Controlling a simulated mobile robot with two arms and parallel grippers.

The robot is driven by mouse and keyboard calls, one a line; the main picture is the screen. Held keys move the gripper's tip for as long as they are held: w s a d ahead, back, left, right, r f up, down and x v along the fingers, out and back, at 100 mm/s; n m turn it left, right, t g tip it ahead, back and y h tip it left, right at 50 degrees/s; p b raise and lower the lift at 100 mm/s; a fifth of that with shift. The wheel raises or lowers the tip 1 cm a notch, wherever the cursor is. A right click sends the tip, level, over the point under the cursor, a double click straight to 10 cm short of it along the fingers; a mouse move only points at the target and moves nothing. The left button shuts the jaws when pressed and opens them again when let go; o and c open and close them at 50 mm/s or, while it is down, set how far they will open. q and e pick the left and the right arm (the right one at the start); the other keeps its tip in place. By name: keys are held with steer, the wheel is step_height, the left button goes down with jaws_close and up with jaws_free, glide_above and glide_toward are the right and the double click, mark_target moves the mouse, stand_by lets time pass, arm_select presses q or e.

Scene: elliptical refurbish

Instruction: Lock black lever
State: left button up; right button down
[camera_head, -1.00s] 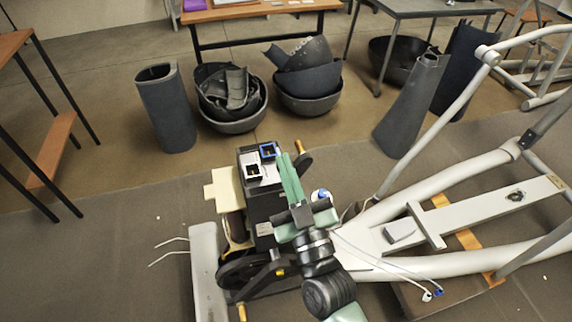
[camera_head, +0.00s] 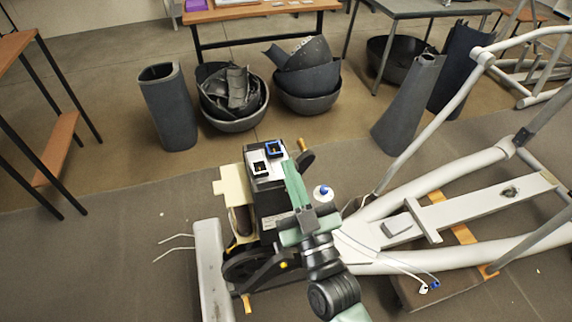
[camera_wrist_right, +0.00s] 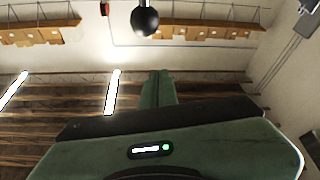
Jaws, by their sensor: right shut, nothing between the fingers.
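A black ball knob on a short stem (camera_wrist_right: 145,20) shows at the top of the right wrist view, beyond the fingertips and apart from them. It may be the end of the black lever; I cannot tell for sure. My left gripper is not in view.
The light grey tubular frame (camera_head: 400,265) extends right of the housing. A white round part with a blue top (camera_head: 323,193) sits close right of my gripper. Dark bowls (camera_head: 308,83) stand behind on the floor.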

steer(key=b+v, duration=0.1)
steer(key=v, duration=0.6)
steer(key=shift+d+f, duration=0.2)
steer(key=shift+d, duration=0.1)
steer(key=shift+w, duration=0.1)
